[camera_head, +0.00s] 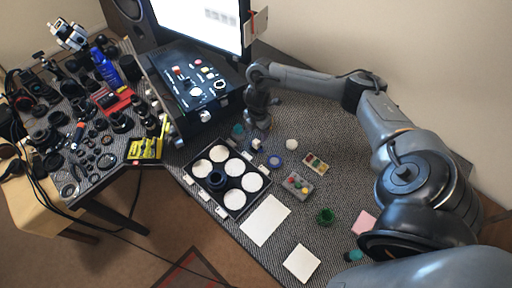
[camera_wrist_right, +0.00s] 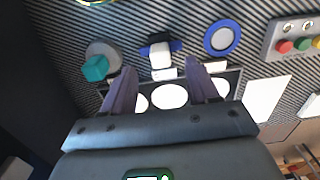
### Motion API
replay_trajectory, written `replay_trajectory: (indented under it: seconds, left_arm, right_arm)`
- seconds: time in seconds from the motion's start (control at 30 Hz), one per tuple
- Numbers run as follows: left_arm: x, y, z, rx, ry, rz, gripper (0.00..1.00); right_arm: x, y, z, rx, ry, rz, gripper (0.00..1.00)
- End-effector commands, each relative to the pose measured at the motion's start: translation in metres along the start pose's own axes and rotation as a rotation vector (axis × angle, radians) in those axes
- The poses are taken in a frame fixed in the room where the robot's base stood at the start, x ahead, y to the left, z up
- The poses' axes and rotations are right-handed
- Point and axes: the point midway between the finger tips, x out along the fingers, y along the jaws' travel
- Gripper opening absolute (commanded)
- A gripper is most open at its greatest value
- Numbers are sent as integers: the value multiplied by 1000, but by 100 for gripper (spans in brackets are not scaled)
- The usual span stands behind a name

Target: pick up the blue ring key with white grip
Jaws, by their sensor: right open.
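The blue ring key with white grip (camera_wrist_right: 160,54) lies on the striped mat, its white block upright over a dark and blue base. In the head view its white grip (camera_head: 256,143) shows just below my right gripper (camera_head: 260,122). In the wrist view my right gripper (camera_wrist_right: 160,72) is open and empty, and the key appears between its fingertips. The fingers look above the key, with no visible contact. My left gripper is not in view.
A grey disc with a teal grip (camera_wrist_right: 96,66) and a blue ring with a pale centre (camera_wrist_right: 222,38) lie on either side. A black tray with white discs (camera_head: 187,182) is close by. A black box (camera_head: 185,85) and a monitor (camera_head: 205,25) stand behind.

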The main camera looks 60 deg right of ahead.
Motion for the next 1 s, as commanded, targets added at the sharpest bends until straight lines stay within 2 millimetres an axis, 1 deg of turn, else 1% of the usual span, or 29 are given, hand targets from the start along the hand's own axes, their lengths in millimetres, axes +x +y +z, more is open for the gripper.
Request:
replay_trajectory:
  seconds: [0.03, 0.37, 0.57, 0.7, 0.8, 1.0]
  left_arm:
    - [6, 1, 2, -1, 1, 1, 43]
    - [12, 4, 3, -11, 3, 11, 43]
    - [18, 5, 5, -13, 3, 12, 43]
    - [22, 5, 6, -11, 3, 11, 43]
    - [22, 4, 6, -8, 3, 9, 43]
    - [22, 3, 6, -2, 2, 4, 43]
  right_arm:
    - [9, 0, 0, 1, 0, -1, 60]
    - [24, 0, -2, 0, 1, -1, 60]
    - [48, -1, -8, 0, 1, -3, 60]
    - [64, -1, -7, 1, -1, -1, 60]
    - [68, 0, -7, 0, -1, 0, 60]
    - [68, 0, -7, 0, -1, 0, 60]
